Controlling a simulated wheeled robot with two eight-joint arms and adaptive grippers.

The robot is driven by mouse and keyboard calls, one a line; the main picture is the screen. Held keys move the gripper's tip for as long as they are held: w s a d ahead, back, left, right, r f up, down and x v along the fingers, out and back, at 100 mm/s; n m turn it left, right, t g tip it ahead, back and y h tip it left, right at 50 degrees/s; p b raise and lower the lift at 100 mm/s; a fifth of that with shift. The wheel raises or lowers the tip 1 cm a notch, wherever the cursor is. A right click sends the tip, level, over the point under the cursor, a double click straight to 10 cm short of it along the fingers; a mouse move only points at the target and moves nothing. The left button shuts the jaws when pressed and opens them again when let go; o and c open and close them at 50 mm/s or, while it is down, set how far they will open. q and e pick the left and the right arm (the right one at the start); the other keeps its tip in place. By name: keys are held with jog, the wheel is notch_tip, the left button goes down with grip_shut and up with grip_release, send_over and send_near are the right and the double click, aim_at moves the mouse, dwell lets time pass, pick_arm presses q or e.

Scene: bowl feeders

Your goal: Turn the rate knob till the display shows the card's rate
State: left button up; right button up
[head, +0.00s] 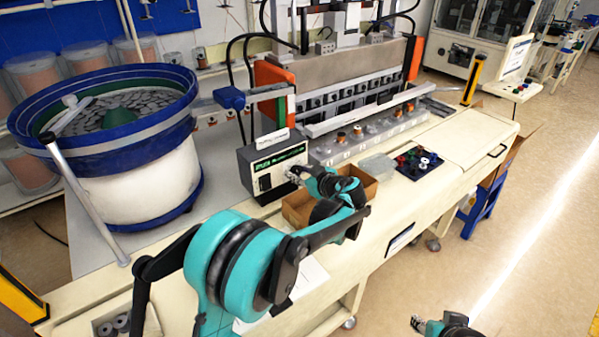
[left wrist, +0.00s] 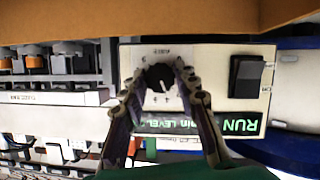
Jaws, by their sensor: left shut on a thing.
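The controller box (head: 260,170) stands beside the bowl feeder, with a green lit display (head: 278,159) on its front. In the left wrist view the display (left wrist: 195,124) appears turned around, with "RUN" and "LEVEL" legible; I cannot read a rate. The black rate knob (left wrist: 159,77) sits on a white dial plate with a pale pointer mark. My left gripper (head: 296,172) is at the box front, its fingers (left wrist: 161,82) shut on the knob from both sides. A small white card (head: 272,138) lies on the box top; its text is too small. My right gripper (head: 418,323) is low at the bottom edge, away from the bench.
A black rocker switch (left wrist: 246,79) is beside the knob. The blue-rimmed bowl feeder (head: 105,150) stands left. An open cardboard box (head: 364,181) is just under my left wrist.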

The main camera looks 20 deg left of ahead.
pick_arm(q)
jog(key=m+g+y, duration=0.1)
jog(key=m, duration=0.1)
jog(key=shift+w+m, duration=0.1)
jog(key=shift+m, duration=0.2)
jog(key=shift+d+m+g+y, duration=0.15)
jog(key=shift+m+g+y, duration=0.6)
jog(key=shift+m, duration=0.45)
jog(key=m+g+y, duration=0.1)
jog(key=m, duration=0.1)
jog(key=m+y, duration=0.1)
jog(key=m, duration=0.1)
jog(key=shift+w+f+m+g+b, duration=0.15)
jog(key=shift+m+g+b, duration=0.15)
jog(key=shift+g+b, duration=0.1)
jog(key=o, duration=1.2)
jog(key=shift+c, duration=0.2)
